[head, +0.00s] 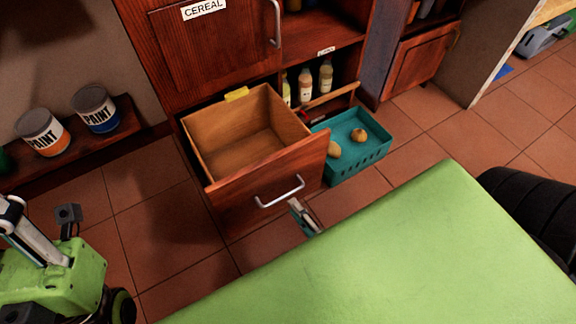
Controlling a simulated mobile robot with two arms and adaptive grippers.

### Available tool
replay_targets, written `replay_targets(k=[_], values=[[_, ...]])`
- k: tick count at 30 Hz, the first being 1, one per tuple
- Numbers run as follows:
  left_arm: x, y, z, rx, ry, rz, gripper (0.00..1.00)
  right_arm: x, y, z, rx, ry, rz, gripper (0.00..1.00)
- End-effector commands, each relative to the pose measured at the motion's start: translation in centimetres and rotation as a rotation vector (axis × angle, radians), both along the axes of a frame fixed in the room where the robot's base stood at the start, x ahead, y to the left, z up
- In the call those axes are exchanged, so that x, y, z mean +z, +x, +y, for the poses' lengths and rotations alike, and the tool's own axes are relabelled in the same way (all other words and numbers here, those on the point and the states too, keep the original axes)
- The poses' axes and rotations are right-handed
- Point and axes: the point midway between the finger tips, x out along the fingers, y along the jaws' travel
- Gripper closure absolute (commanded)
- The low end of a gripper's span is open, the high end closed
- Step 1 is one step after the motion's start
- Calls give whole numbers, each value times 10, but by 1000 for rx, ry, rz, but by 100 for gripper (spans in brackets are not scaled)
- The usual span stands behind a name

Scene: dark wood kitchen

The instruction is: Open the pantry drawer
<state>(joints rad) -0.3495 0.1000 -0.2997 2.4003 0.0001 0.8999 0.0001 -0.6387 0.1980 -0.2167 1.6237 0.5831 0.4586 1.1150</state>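The pantry drawer (268,182) is a wooden drawer below the cereal cabinet. It is pulled well out, and its inside looks empty. Its curved metal handle (281,192) is on the front panel. At the lower left edge, metal and dark parts of my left gripper (52,226) show, cut off by the frame, away from the drawer.
A teal basket (372,162) with two round items stands right of the drawer. Bottles (305,86) stand on a shelf behind it. Paint cans (95,109) sit on a low shelf at left. Tiled floor (150,210) is free left of the drawer.

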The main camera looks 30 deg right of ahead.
Motion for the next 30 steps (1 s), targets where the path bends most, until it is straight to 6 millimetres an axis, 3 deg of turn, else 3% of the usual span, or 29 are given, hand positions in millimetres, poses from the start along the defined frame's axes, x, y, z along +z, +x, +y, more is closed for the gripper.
replay_targets(k=[3, 9, 30], values=[[0, 0, 0, 0, 0, 1, 60, 5, -25, -1, 1, -1, 3, 76], [0, 0, 0, 0, 0, 1, 60, 10, -48, -1, 1, 0, 1, 76], [0, 0, 0, 0, 0, 1, 60, 11, -53, -2, 0, 0, 0, 76]])
